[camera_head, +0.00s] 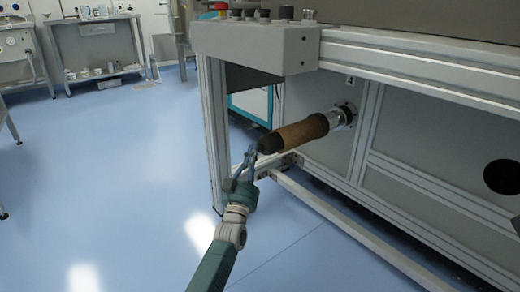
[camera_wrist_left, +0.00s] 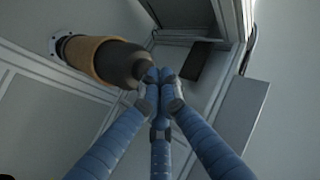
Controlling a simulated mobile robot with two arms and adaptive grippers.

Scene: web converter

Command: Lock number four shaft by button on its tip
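The number four shaft sticks out of the machine's side panel below a small "4" label (camera_head: 349,79). It carries a brown roll (camera_head: 302,132) and ends in a dark tapered tip (camera_head: 268,143). The button on the tip cannot be made out. My left gripper (camera_head: 249,158) is beside the end of the tip, with its blue fingertips drawn together. In the left wrist view the fingertips (camera_wrist_left: 161,80) meet right by the dark tip (camera_wrist_left: 126,66), with nothing seen between them. I cannot tell whether they touch it.
A frame post (camera_head: 214,130) stands left of the tip, and a low rail (camera_head: 345,225) runs below. The blue floor (camera_head: 110,170) to the left is clear.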

